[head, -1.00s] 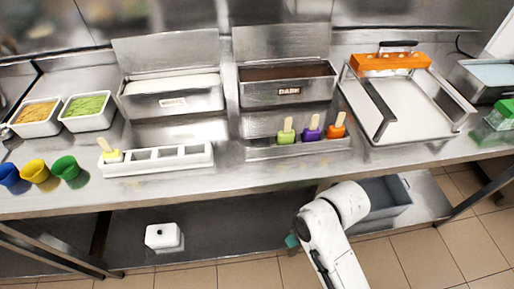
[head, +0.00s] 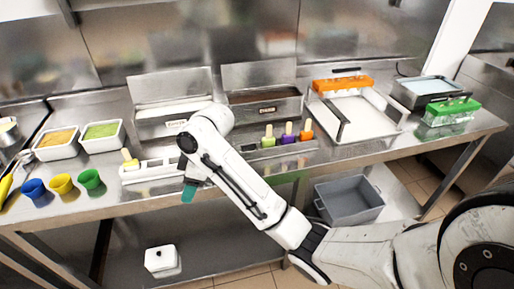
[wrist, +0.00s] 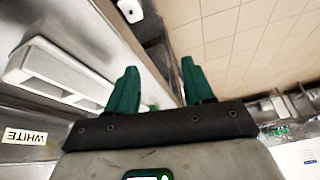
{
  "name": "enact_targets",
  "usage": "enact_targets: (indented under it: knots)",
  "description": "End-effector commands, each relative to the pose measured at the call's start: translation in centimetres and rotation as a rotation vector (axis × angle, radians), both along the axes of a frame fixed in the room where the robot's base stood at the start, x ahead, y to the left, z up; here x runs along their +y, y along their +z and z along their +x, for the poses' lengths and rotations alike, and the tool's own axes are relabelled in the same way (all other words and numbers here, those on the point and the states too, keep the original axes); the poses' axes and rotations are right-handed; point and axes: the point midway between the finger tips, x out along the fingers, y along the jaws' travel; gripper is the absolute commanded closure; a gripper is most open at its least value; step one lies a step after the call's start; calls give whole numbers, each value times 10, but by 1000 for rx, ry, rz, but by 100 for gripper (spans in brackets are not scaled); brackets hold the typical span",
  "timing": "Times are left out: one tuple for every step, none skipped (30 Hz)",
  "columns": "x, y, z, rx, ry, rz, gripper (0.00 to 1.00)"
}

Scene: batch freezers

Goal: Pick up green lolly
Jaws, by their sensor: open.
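The green lolly (head: 268,136) stands upright, stick up, in a metal holder (head: 250,149) at the counter's front, left of a purple lolly (head: 289,132) and an orange lolly (head: 306,129). My gripper (head: 188,193), with teal fingers, hangs pointing down near the counter's front edge, left of the green lolly and apart from it. In the wrist view my gripper (wrist: 158,76) is open with nothing between its fingers. The green lolly is not seen in the wrist view.
A white mould tray (head: 133,177) with a yellow lolly (head: 129,159) sits left of my arm, partly hidden by it. Blue, yellow and green cups (head: 90,179) stand further left. The dark chocolate bin (head: 267,109) is behind the lollies. A grey crate (head: 349,202) is below.

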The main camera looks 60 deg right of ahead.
Motion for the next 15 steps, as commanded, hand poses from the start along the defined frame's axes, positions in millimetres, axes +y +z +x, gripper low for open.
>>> enact_targets:
  knots:
    - [-14,10,2,-1,10,-18,48]
    - [-21,15,3,1,18,-28,48]
    - [-31,21,4,2,31,-42,48]
    - [-40,26,5,5,40,-53,48]
    - [-48,31,5,8,50,-64,48]
    - [-61,39,5,14,62,-83,48]
    - [-72,45,4,20,73,-97,48]
    - [-84,51,2,28,81,-112,48]
    - [-101,60,-1,42,96,-134,48]
    - [-116,67,-5,56,106,-150,48]
    - [-131,74,-10,70,116,-169,48]
    - [-151,83,-17,95,127,-192,48]
    - [-167,89,-24,114,136,-208,48]
    - [-182,95,-32,134,143,-222,48]
    - [-200,103,-42,163,150,-239,48]
